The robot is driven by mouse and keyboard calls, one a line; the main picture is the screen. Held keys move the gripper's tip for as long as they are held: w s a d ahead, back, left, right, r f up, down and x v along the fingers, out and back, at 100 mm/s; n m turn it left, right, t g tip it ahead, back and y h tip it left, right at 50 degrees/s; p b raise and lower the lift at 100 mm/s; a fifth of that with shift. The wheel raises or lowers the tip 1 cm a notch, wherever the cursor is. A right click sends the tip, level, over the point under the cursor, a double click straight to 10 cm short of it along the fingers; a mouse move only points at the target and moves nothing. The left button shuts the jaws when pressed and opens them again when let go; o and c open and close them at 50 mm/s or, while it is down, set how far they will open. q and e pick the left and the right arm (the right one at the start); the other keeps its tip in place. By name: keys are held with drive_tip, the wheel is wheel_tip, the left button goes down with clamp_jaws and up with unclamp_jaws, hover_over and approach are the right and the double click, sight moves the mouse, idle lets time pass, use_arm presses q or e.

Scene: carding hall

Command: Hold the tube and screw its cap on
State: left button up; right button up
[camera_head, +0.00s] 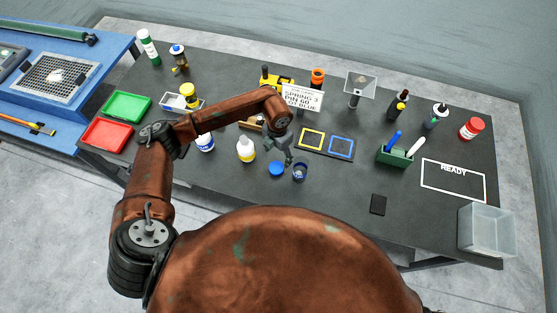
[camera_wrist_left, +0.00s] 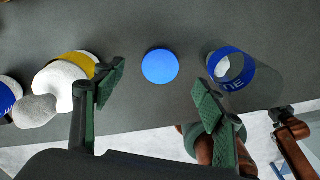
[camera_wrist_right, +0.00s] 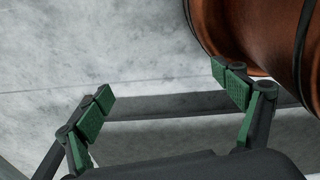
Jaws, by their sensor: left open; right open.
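The blue cap (camera_head: 277,168) lies on the dark table near its front edge. In the left wrist view the cap (camera_wrist_left: 160,66) shows as a round blue disc. The tube (camera_head: 300,172), clear with a blue label band, stands just right of the cap and apart from it; its open top shows in the left wrist view (camera_wrist_left: 235,68). My left gripper (camera_head: 280,154) is open and empty above the cap, which appears between its fingers in its wrist view (camera_wrist_left: 158,92). My right gripper (camera_wrist_right: 163,85) is open and empty over the floor, outside the head view.
A white bottle with a yellow band (camera_head: 246,150) stands left of the cap. Yellow and blue outlined squares (camera_head: 341,148) lie behind the tube. A green holder (camera_head: 395,157) with pens and a clear bin (camera_head: 487,232) stand to the right. The table around the black pad (camera_head: 378,205) is clear.

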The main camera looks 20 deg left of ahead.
sight(277, 167)
use_arm(q)
drive_tip(key=shift+s+r, duration=0.15)
drive_tip(key=shift+s, duration=0.15)
drive_tip(key=shift+s+a+r, duration=0.2)
drive_tip(key=shift+s, duration=0.5)
drive_tip(key=shift+w+f, duration=0.25)
drive_tip(key=shift+f, duration=0.3)
drive_tip(key=shift+w+f, duration=0.2)
drive_tip(key=shift+f, duration=0.3)
use_arm(e)
drive_tip(key=s, duration=0.5)
use_arm(q)
drive_tip(key=shift+s+d+f, duration=0.1)
drive_tip(key=shift+f, duration=0.2)
drive_tip(key=shift+f+p, duration=0.2)
drive_tip(key=shift+p, duration=0.15)
wheel_tip(277, 167, down, 4)
drive_tip(key=shift+f+p, duration=0.15)
drive_tip(key=shift+p, duration=0.55)
drive_tip(key=shift+f, duration=0.35)
drive_tip(key=shift+c, duration=0.9)
drive_tip(key=c, duration=0.7)
use_arm(e)
drive_tip(key=shift+w+a+r, duration=0.1)
drive_tip(key=shift+w+r, duration=0.4)
drive_tip(key=shift+w, duration=0.35)
drive_tip(key=shift+w+a+r, duration=0.1)
drive_tip(key=shift+w+r, duration=0.4)
drive_tip(key=shift+w, duration=0.3)
